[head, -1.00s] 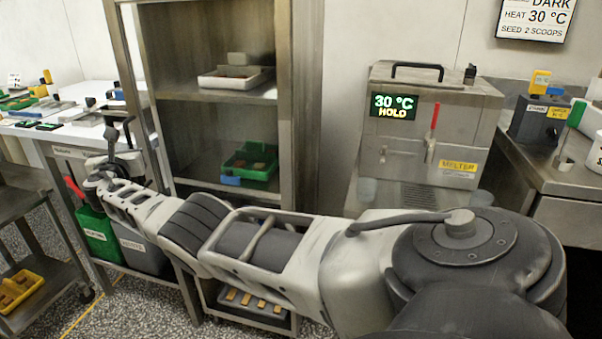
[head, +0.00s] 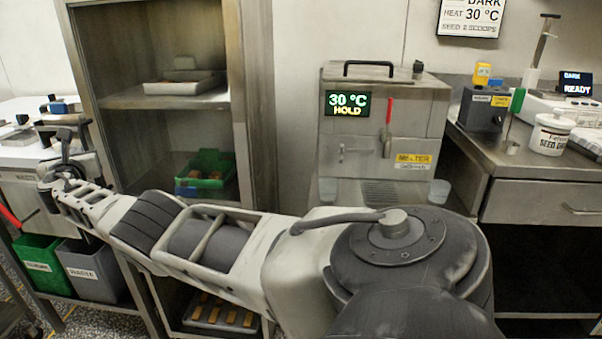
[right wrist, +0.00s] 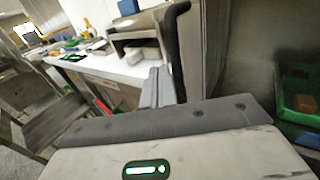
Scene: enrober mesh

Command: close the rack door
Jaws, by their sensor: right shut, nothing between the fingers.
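The rack (head: 248,100) is a tall metal cabinet left of centre in the head view, its front open and its shelves showing. No door panel covers the front, and I cannot clearly make out the door in the head view. In the right wrist view a grey upright panel with a dark edge (right wrist: 178,50) stands just beyond my fingers; I cannot tell whether it is the door or the frame. My right gripper (head: 65,145) is left of the rack front, shut and empty. Its closed fingers show in the right wrist view (right wrist: 158,86). My left gripper is out of view.
The rack holds a pale tray (head: 185,88) and a green bin (head: 207,172). A white table (head: 22,155) stands left, with green and grey bins (head: 92,270) under it. The melter (head: 385,120) and a steel counter (head: 535,172) stand right.

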